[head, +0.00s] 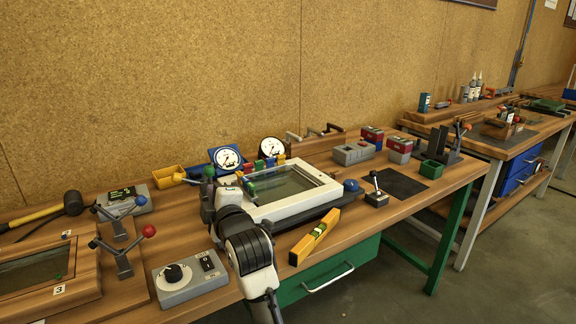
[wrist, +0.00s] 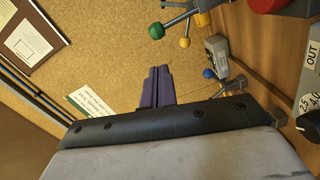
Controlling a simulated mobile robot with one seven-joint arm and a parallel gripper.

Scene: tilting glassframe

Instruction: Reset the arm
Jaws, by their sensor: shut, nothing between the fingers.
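My arm (head: 250,245) rises from the bottom of the head view and bends over the front edge of the bench, beside the white glass frame (head: 310,204). My gripper (wrist: 158,88) shows in the wrist view with its two dark fingers together and nothing between them. It points toward the cork wall, clear of any object. In the head view the fingers are hard to make out among the things by the frame's left end. The frame holds a glass pane and lies on the wooden bench.
A yellow level (head: 314,237) lies right of my arm, and a grey dial box (head: 190,281) stands to its left. Ball-ended lever handles (head: 122,250) stand at the left. Two round gauges (head: 228,158) stand behind the frame. A dark mat (head: 395,184) at the right is mostly bare.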

